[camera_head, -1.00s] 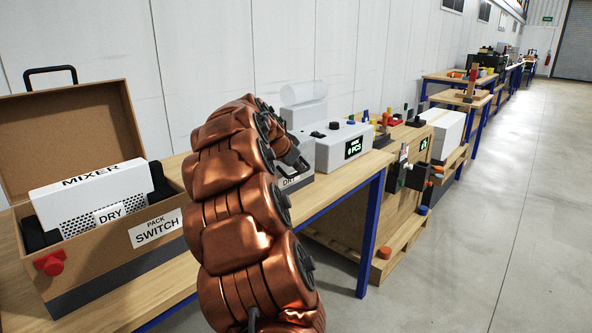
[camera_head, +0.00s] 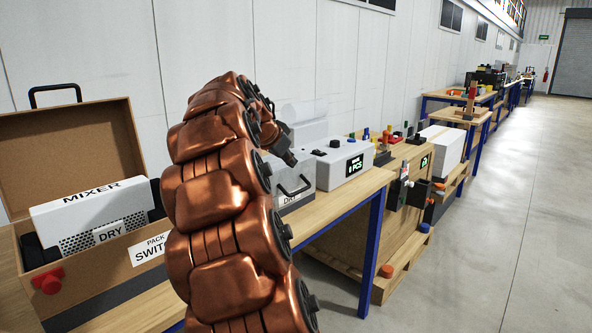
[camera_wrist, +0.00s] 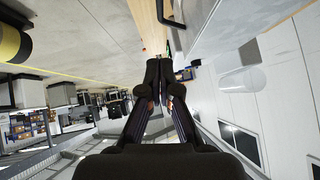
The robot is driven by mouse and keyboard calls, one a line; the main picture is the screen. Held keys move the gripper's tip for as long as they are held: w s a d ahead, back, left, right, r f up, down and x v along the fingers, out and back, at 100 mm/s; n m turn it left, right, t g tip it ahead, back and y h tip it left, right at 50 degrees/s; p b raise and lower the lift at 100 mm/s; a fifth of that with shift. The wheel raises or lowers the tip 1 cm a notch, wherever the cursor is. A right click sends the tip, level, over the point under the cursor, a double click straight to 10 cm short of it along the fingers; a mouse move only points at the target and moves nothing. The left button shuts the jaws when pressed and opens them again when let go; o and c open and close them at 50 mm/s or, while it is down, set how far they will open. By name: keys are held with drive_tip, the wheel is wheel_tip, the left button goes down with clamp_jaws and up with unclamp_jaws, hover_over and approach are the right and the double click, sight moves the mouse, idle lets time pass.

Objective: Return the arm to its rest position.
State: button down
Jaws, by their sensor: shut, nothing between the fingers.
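My copper-coloured arm rises through the middle of the head view and bends away over the workbench (camera_head: 330,207). My gripper (camera_head: 289,157) shows only partly there, as a dark end beyond the arm, above the bench near a grey box with a handle (camera_head: 292,183). In the wrist view my gripper (camera_wrist: 160,75) has its dark fingers together, with nothing between them. The arm hides part of the bench and of the grey box.
An open brown case (camera_head: 85,277) with a white MIXER unit (camera_head: 92,215) stands left of my arm. A white device with a green display (camera_head: 340,165) is on the bench. A wooden crate (camera_head: 360,235) stands beyond. The floor (camera_head: 510,230) at right is clear.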

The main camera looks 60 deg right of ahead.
drive_tip(key=shift+v, duration=1)
drive_tip(key=a+f+n+t+y, duration=0.1)
drive_tip(key=a+f+n+y, duration=0.35)
drive_tip(key=a, duration=1.05)
drive_tip(key=a+f+n+y, duration=0.1)
drive_tip(key=a+f+n, duration=0.5)
drive_tip(key=a+f, duration=0.65)
drive_tip(key=s+a+f+n+g+y, duration=0.1)
drive_tip(key=s+a+f+n, duration=0.3)
drive_tip(key=a, duration=0.4)
drive_tip(key=s+a+f+n+g+y, duration=0.1)
drive_tip(key=s+a+f+n, duration=0.15)
drive_tip(key=s+a, duration=0.5)
drive_tip(key=s+a+f+n+g+y, duration=0.1)
drive_tip(key=s+a+f+n+y, duration=0.1)
drive_tip(key=s+a+n, duration=0.5)
wheel_tip(320, 180, up, 13)
drive_tip(key=w+a+m+p, duration=0.2)
drive_tip(key=p, duration=1.1)
drive_tip(key=shift+w+r+t, duration=0.15)
drive_tip(key=shift+w+t, duration=0.15)
drive_tip(key=shift+t, duration=0.1)
drive_tip(key=shift+d, duration=0.1)
